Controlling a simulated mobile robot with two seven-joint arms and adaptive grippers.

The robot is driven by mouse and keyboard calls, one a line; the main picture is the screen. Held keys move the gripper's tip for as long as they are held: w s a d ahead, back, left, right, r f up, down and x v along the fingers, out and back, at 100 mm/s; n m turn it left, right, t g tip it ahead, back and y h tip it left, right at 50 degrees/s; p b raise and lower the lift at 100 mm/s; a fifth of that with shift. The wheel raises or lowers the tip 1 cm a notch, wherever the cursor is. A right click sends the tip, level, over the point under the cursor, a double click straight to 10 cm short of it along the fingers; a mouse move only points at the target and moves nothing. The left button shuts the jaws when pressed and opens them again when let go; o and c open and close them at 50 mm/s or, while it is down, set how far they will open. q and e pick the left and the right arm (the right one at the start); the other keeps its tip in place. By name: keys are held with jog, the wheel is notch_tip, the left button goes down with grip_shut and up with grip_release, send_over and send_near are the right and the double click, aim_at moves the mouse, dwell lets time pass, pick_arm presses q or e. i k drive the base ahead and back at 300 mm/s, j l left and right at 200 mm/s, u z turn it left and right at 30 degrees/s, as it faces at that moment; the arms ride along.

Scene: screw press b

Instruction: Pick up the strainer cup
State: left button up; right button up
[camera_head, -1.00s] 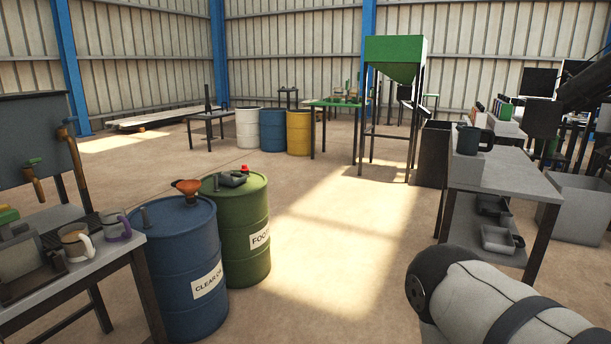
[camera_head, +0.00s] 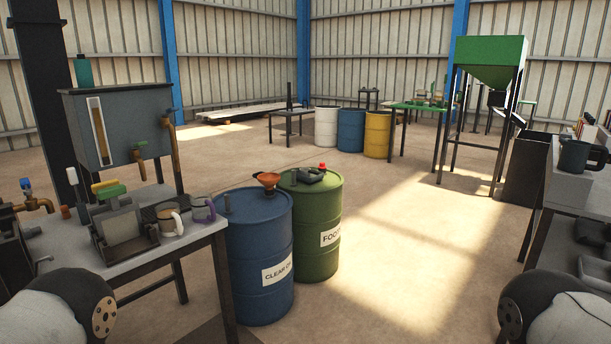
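Two cups stand close together at the right end of the left table (camera_head: 70,256). One is a cup with a white handle (camera_head: 167,219), and the other is a grey cup with a purple handle (camera_head: 200,207). A dark mug (camera_head: 574,157) stands on a light block at the right edge. I cannot tell from their looks which of these is the strainer cup; the insides are too small to make out. Rounded parts of my arms show at the lower left and lower right corners. Neither gripper is in view.
A blue drum (camera_head: 258,255) with an orange funnel (camera_head: 267,180) and a green drum (camera_head: 312,225) stand right of the left table. A grey tank (camera_head: 122,130) with taps is behind the cups. Open floor (camera_head: 420,265) lies between the drums and the right bench.

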aim_at(309, 174)
jog(key=i+l+z, duration=0.35)
jog(key=i, duration=0.3)
jog(key=i+z, duration=0.3)
jog(key=i, duration=0.35)
